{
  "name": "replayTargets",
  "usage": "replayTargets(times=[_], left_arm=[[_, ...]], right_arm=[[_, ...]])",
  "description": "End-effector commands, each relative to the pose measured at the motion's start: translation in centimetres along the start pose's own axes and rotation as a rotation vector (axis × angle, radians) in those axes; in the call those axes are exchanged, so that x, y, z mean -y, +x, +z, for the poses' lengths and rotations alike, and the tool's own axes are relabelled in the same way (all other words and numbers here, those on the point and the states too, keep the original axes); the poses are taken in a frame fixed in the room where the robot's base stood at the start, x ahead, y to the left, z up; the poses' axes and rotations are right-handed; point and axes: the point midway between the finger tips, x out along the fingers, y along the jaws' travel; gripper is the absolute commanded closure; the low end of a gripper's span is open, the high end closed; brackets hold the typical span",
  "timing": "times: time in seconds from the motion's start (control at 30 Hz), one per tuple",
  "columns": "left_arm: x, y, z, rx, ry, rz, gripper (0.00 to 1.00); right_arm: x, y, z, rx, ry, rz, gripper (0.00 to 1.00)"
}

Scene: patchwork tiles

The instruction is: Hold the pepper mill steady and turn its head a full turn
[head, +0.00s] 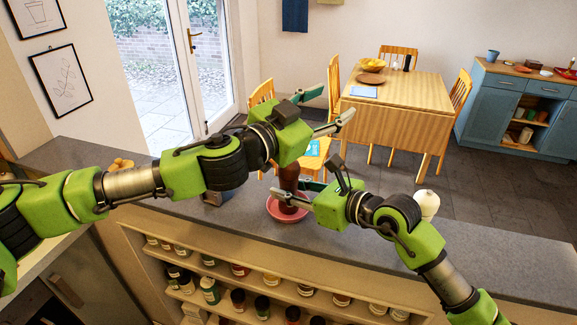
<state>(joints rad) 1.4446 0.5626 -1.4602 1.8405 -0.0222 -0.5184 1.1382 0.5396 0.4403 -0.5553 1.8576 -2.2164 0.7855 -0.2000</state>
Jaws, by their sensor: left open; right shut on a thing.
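The pepper mill (288,176) is dark reddish brown and stands upright at a pink dish (287,215) on the grey counter. I cannot tell whether it stands in the dish or behind it. My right gripper (293,193) comes in from the right and is shut on the mill's lower part, hiding some of it. My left gripper (328,106) is open and empty, above and to the right of the mill, apart from it. My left arm passes close over the mill's top and hides what is there.
The grey counter (480,255) runs across the view above shelves of jars (240,298). A white rounded object (427,204) stands right of my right gripper. Yellowish items (122,164) lie at left. A wooden table (400,98) with chairs and a blue cabinet (490,105) stand beyond.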

Motion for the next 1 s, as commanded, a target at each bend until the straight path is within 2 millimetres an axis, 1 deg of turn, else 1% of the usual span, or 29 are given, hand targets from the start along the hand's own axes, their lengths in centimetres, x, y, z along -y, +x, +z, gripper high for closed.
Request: replayTargets(times=[0.03, 0.17, 0.27, 0.5, 0.6, 0.7, 0.8, 0.87, 0.93, 1.0], left_arm=[[-0.5, -0.7, 0.1, 0.020, -0.042, -0.028, 0.51], [-1.2, -2.9, 0.6, 0.089, -0.137, -0.115, 0.51], [-1.7, -5.0, 1.3, 0.152, -0.205, -0.177, 0.51], [-3.1, -11.3, 3.9, 0.323, -0.332, -0.310, 0.51], [-3.6, -13.8, 4.9, 0.389, -0.369, -0.351, 0.51], [-4.0, -15.7, 5.8, 0.441, -0.395, -0.383, 0.51], [-4.2, -16.9, 6.3, 0.472, -0.410, -0.402, 0.51], [-4.2, -17.3, 6.6, 0.484, -0.415, -0.409, 0.51], [-4.1, -17.3, 6.9, 0.492, -0.418, -0.415, 0.51], [-3.9, -16.8, 7.2, 0.493, -0.418, -0.417, 0.51]], right_arm=[[0.0, 0.0, -0.1, -0.002, 0.001, 0.000, 1.00], [0.0, 0.0, -0.1, -0.002, 0.001, 0.001, 1.00], [0.0, 0.0, -0.1, -0.002, 0.001, 0.001, 1.00], [0.0, 0.0, -0.1, -0.002, 0.001, 0.001, 1.00], [-0.1, 0.0, -0.1, -0.002, 0.001, 0.001, 1.00], [-0.1, 0.0, -0.1, -0.002, 0.001, 0.001, 1.00], [-0.1, 0.0, -0.1, -0.002, 0.001, 0.001, 1.00], [-0.1, 0.0, -0.1, -0.002, 0.001, 0.001, 1.00], [-0.1, 0.0, -0.1, -0.002, 0.001, 0.001, 1.00], [-0.1, 0.0, -0.1, -0.002, 0.001, 0.001, 1.00]])
